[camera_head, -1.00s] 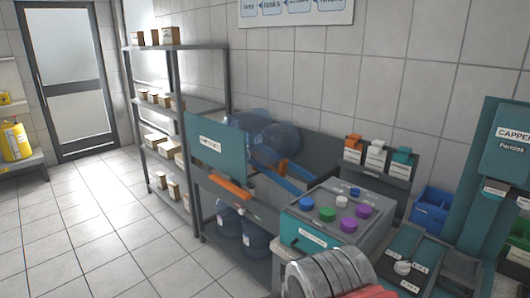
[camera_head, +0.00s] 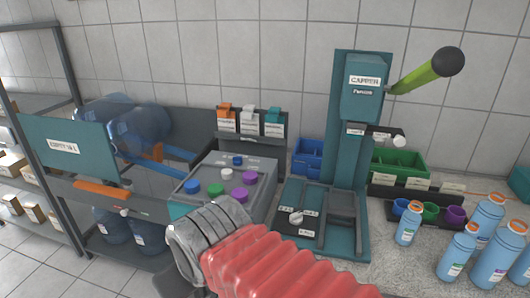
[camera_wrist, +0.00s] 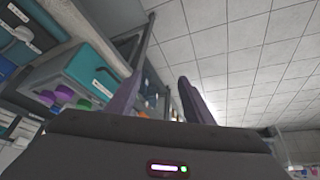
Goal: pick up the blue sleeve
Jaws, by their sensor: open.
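I cannot tell for sure which thing is the blue sleeve. A small round blue piece (camera_head: 400,207) sits in a dark holder beside a green and a purple one, right of the capper in the head view. Blue round pieces (camera_head: 192,188) also sit on the grey-topped box (camera_head: 222,172), with green, purple and white ones. My gripper (camera_wrist: 166,55) is open and empty in the wrist view, its two dark fingers apart and pointing toward the wall. In the head view my red-sleeved arm shows at the bottom, but its fingers do not.
The teal capper press (camera_head: 345,150) with a green lever (camera_head: 420,75) stands mid-bench. A blue bin (camera_head: 308,158) and green bin (camera_head: 398,163) are behind it. Several blue bottles (camera_head: 487,220) stand at right. Large water jugs (camera_head: 135,125) lie at left.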

